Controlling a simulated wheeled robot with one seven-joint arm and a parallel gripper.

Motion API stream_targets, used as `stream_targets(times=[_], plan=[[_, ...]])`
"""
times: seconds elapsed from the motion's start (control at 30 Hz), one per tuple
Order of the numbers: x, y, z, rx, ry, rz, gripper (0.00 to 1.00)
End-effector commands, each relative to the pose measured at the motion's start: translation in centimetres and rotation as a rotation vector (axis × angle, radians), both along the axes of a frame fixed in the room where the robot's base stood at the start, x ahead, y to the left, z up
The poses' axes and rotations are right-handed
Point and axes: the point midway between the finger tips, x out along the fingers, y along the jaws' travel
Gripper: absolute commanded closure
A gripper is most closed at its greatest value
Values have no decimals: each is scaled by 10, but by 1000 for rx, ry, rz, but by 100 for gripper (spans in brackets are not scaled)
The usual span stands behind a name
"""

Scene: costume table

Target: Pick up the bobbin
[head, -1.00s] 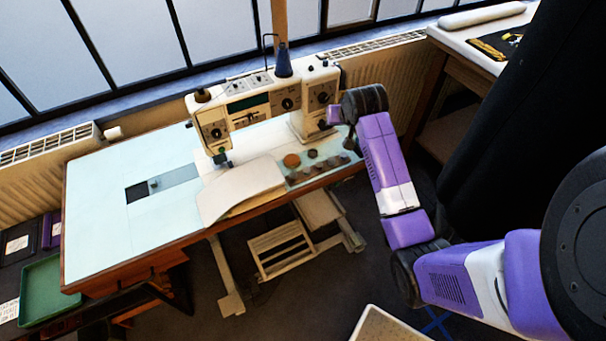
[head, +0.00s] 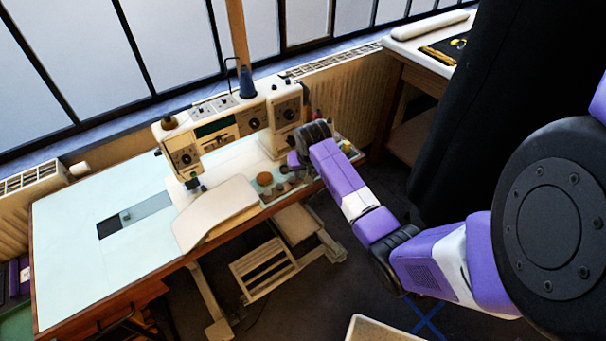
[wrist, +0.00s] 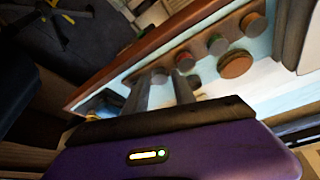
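Several small round spool-like pieces stand in a row along the front edge of the sewing table (head: 80,235). In the wrist view they include a reddish one (wrist: 253,25), a green-and-red one (wrist: 217,44) and another (wrist: 185,60). A larger orange-brown disc (wrist: 235,64) lies beside the row; it also shows in the head view (head: 264,179). I cannot tell which piece is the bobbin. My gripper (wrist: 160,85) is over the right part of the table, its two fingers apart. A dim round piece shows between or beyond the fingertips; I see no grip on it.
Small coloured items (head: 346,147) sit at the table's right end. The table's left part is mostly clear.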

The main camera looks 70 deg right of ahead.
Motion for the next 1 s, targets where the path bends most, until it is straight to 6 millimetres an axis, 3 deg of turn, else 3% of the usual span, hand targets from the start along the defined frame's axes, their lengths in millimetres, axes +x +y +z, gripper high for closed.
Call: stream_targets(times=[0.3,0.47,0.5,0.83,1.0], plan=[[1,-2,-5,-2,-1,0,69],[1,-2,-5,-2,-1,0,98],[1,-2,-5,-2,-1,0,100],[1,-2,-3,-2,-1,0,100],[2,-2,7,-2,-2,0,100]])
